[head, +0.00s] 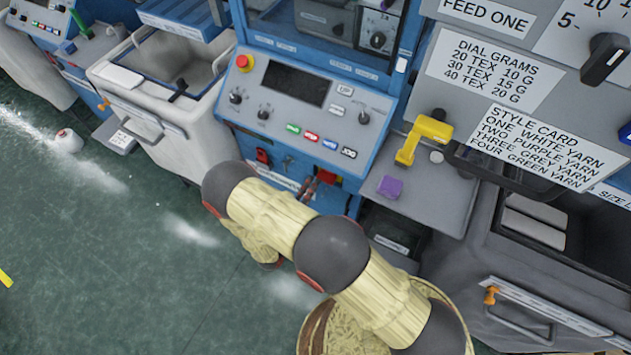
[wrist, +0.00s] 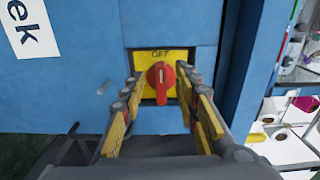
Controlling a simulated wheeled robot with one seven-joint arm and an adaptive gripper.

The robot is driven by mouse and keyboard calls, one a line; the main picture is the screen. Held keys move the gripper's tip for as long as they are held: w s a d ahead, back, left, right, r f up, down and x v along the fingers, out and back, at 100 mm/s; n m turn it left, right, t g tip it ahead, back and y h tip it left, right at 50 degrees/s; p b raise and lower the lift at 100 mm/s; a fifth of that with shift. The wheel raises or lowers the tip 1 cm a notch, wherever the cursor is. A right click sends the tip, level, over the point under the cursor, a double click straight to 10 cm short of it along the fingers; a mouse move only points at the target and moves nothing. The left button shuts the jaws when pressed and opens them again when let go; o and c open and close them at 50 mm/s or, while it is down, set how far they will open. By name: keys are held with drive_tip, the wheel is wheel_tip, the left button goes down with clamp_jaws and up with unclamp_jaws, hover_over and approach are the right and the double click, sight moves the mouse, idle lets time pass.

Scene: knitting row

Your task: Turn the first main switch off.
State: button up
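The main switch (wrist: 160,78) is a red rotary knob on a yellow plate, set in a blue panel, in the wrist view. The word OFF stands on the plate above the knob. The knob's grip appears roughly upright; which end is its pointer I cannot tell. My gripper (wrist: 162,92) is open, with one yellow-padded finger on each side of the knob. Gaps show between the fingers and the knob.
A yellow basket (head: 437,291) stands below my arm. A grey shelf (head: 445,202) with a purple block (head: 390,187) and a yellow tool (head: 425,135) is right of the machine's panel. Green floor (head: 90,270) is open at the left.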

drive_tip(key=v, duration=0.8)
drive_tip(key=shift+s, duration=0.15)
drive_tip(key=shift+a, duration=0.15)
